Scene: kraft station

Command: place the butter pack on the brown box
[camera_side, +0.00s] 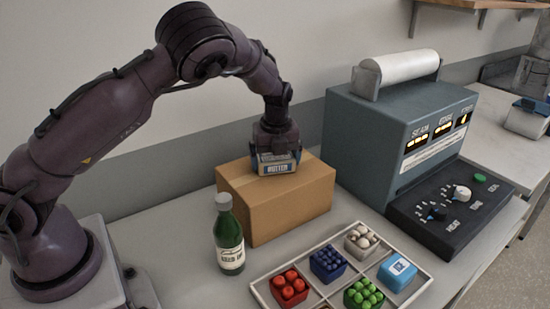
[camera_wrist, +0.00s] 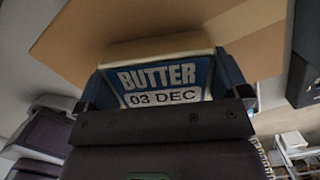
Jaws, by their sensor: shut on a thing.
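The butter pack (camera_side: 277,168) is a small block with a blue label reading BUTTER; the label also shows in the wrist view (camera_wrist: 160,80), with 03 DEC under it. My gripper (camera_side: 276,160) is shut on the pack, a finger at each side. The brown box (camera_side: 291,209) stands closed on the table in the side view, and its top (camera_wrist: 110,25) fills the upper part of the wrist view. The pack is at the box's top face, over its middle. I cannot tell whether its underside touches the box.
A green bottle (camera_side: 229,240) stands close to the box's front left. A white divided tray (camera_side: 262,294) with several small containers lies in front. A grey machine (camera_side: 372,125) with a white roll and control panel stands to the right of the box.

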